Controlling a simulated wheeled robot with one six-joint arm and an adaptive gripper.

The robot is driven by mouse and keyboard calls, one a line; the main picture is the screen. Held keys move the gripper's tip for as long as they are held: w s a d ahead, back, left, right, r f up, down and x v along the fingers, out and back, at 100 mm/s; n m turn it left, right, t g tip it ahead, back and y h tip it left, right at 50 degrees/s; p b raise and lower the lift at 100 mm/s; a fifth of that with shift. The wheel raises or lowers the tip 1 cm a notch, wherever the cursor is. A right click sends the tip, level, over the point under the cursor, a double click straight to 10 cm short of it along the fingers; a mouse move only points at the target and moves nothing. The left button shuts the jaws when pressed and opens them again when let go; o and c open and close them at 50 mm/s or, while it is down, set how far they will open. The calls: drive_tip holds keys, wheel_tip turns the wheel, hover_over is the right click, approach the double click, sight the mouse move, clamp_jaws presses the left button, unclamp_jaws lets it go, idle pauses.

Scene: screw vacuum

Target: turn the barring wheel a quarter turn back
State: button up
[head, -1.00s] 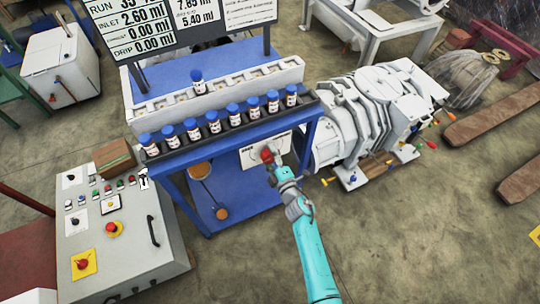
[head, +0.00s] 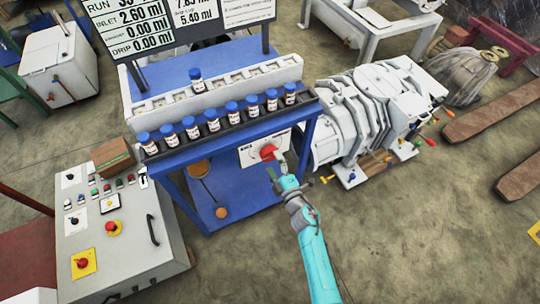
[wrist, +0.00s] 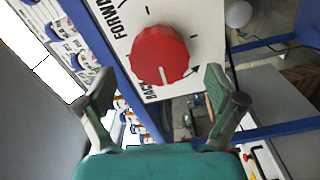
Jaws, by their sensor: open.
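The barring wheel, a red ribbed knob (head: 268,152), sits on a white plate (head: 250,157) on the front of the blue stand. In the wrist view the red knob (wrist: 160,55) fills the upper middle. The plate (wrist: 122,18) reads FORWARD at the upper left and BACK at the lower left. A pale line near the knob's lower edge points down towards the BACK side. My gripper (head: 281,163) is just in front and to the right of the knob, apart from it. In the wrist view its fingers (wrist: 158,88) are spread wide, with nothing between them.
A rack (head: 232,119) of several blue-capped bottles runs above the plate. A white pump (head: 375,100) stands close on the right. A grey control cabinet (head: 115,245) stands at the left. The floor in front is clear.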

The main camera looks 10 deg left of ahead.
drive_tip(key=v, duration=0.8)
idle(0.4)
